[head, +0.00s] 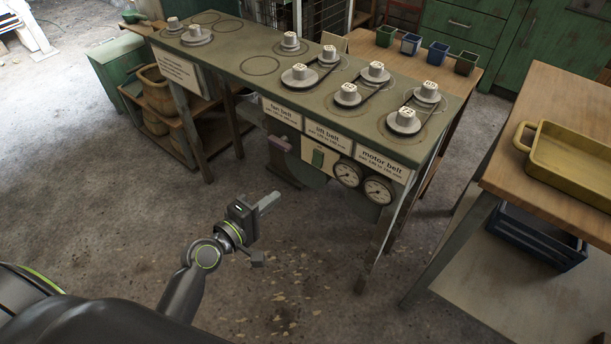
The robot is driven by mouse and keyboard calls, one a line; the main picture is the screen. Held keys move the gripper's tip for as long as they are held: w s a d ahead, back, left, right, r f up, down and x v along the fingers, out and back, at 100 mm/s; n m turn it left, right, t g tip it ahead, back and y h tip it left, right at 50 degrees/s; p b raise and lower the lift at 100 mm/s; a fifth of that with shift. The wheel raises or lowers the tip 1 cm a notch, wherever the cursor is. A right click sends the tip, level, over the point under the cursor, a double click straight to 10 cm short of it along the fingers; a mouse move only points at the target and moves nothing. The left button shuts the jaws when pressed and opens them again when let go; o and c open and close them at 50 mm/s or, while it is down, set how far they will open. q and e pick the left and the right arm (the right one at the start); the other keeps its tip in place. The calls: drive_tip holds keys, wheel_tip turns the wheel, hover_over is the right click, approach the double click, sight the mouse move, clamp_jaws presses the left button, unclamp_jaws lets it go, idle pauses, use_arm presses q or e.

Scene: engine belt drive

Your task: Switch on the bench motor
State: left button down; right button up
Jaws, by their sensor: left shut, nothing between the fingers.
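The green-topped bench (250,85) carries several grey pulleys with numbered hubs. Dark belts run between pulley pairs at its right end, above signs for the fan belt, the lift belt and the motor belt (383,163). Under the signs is a pale panel (330,150) with a small green part (318,158); I cannot tell whether this is the motor's switch or its position. Two round dials (347,174) sit right of it. My left gripper (272,200) is shut and empty, in front of and below the panel, apart from the bench. My right gripper is out of view.
A wooden table (560,110) with a yellow tray (570,160) stands at right, a blue crate (540,235) on its lower shelf. Several small bins (410,43) stand behind the bench. A shelf with baskets (158,90) is at left. The floor before the bench is clear.

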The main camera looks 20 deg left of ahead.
sight(315, 165)
use_arm(q)
drive_tip(key=b+x, duration=0.1)
drive_tip(key=x, duration=1.2)
drive_tip(key=shift+w+d+f, duration=0.1)
drive_tip(key=shift+w+d, duration=0.1)
drive_tip(key=shift+w, duration=0.3)
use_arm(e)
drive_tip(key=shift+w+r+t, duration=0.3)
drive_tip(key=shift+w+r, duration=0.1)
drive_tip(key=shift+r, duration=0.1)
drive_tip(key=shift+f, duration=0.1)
use_arm(q)
drive_tip(key=shift+w+f+t+b, duration=0.1)
drive_tip(key=shift+w+t+b, duration=0.15)
drive_tip(key=shift+b, duration=0.7)
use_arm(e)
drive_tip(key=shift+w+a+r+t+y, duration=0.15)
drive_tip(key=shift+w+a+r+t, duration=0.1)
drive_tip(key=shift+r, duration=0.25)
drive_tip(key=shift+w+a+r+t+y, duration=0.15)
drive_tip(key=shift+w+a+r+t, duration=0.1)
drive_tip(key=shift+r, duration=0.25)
use_arm(q)
drive_tip(key=shift+s, duration=0.1)
